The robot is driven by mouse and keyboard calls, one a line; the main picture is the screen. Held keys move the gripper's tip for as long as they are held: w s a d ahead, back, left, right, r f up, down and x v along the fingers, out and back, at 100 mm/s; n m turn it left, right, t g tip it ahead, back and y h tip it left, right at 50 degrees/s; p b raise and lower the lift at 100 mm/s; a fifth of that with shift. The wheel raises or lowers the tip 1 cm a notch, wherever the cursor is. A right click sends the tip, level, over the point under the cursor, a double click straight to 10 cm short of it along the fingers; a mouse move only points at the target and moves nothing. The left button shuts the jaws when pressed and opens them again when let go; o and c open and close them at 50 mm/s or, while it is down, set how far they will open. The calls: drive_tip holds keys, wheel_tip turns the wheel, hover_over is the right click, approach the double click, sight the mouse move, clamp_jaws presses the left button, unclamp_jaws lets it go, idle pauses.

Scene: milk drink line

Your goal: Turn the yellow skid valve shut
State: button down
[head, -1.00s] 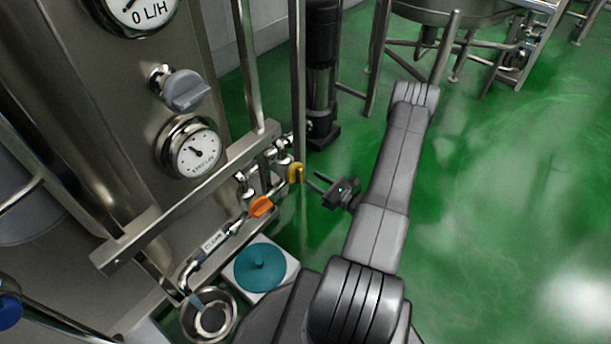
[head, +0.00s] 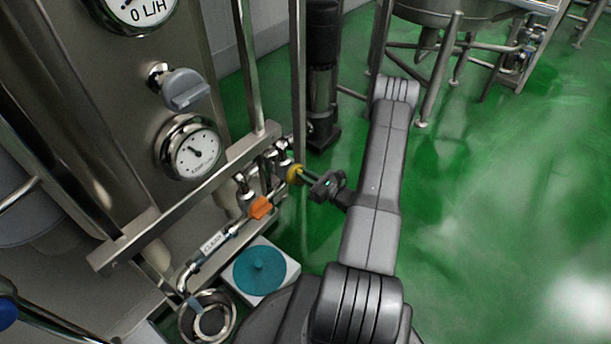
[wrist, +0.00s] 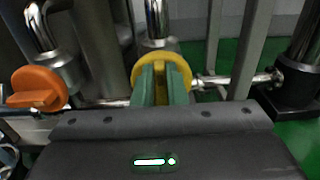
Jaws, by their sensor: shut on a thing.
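The yellow skid valve (head: 294,174) is a round yellow handle on the pipework at the skid's right end. In the wrist view the yellow handle (wrist: 178,60) faces me, with its raised grip between my fingers. My gripper (head: 305,177) reaches it from the right. In the wrist view my gripper's greenish fingers (wrist: 160,84) are shut on the handle and cover its middle. The orange valve handle (head: 260,208) is to the lower left, apart from my gripper; it also shows in the wrist view (wrist: 37,88).
A pressure gauge (head: 190,148) and a grey knob (head: 184,90) are on the steel column at the left. A teal disc (head: 261,270) on a white base and a steel bowl (head: 207,318) stand below. A dark cylinder (head: 322,75) rises behind. Green floor (head: 500,200) is clear at right.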

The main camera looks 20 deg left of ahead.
drive_tip(key=shift+w+d+f+m+b, duration=0.15)
drive_tip(key=shift+w+f+m+b, duration=0.3)
drive_tip(key=shift+m, duration=2.5)
drive_tip(key=shift+w+d+f+m+b, duration=0.15)
drive_tip(key=shift+w+f+m+b, duration=0.3)
drive_tip(key=shift+m, duration=2.55)
drive_tip(key=shift+w+d+f+m+b, duration=0.15)
drive_tip(key=shift+w+f+m+b, duration=0.25)
drive_tip(key=shift+m, duration=2.55)
drive_tip(key=shift+s, duration=0.1)
drive_tip(key=c, duration=1.5)
unclamp_jaws()
drive_tip(key=shift+o, duration=0.2)
